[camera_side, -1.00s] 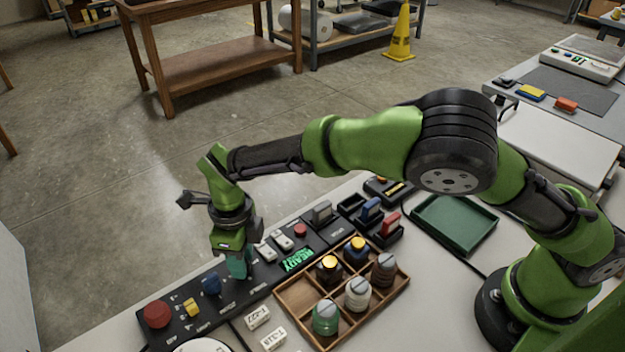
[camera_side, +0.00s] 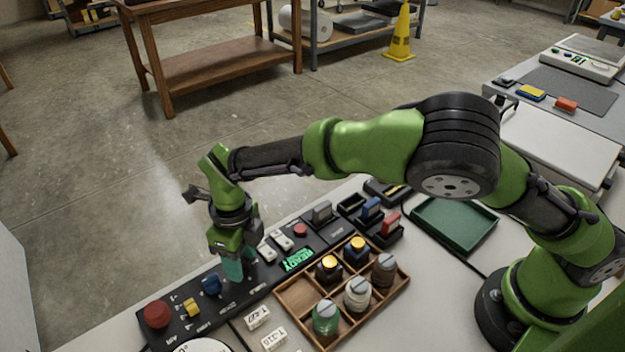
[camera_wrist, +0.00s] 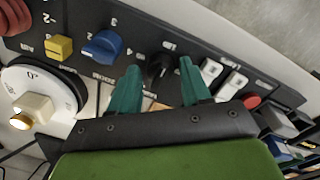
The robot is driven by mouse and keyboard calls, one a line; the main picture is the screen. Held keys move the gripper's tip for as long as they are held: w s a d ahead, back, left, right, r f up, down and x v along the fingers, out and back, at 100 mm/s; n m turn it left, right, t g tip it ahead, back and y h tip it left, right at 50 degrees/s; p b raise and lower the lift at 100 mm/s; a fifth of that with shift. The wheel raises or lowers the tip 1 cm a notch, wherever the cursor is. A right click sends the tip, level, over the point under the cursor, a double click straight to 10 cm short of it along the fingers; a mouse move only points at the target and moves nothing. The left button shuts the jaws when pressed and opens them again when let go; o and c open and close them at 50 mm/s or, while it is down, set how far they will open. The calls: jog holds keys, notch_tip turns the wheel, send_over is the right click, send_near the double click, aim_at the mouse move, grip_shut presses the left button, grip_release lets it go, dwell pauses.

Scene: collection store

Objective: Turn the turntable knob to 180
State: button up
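A black knob (camera_wrist: 158,68) sits on the dark control panel (camera_wrist: 215,52). In the wrist view it appears between the two teal fingertips of my gripper (camera_wrist: 159,68), with a gap on each side. My gripper looks open, and I cannot tell whether the tips are level with the knob or above it. In the side view my gripper (camera_side: 233,272) points down at the panel and hides this knob. Small markings surround the knob, too blurred to read, so its setting is unclear. A white turntable disc (camera_wrist: 70,88) carries a pale block-shaped piece.
Beside the black knob are a blue knob (camera_side: 211,284), a yellow switch (camera_side: 192,307) and a large red button (camera_side: 157,314). White switches (camera_side: 283,241) and a green READY display (camera_side: 298,259) lie on the other side. A wooden tray (camera_side: 296,298) of jars stands in front.

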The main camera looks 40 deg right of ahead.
aim_at(244, 258)
jog(key=shift+o, duration=0.7)
notch_tip(244, 258, up, 17)
jog(key=shift+w+d, duration=0.25)
jog(key=shift+d, duration=0.15)
jog(key=shift+f, duration=0.1)
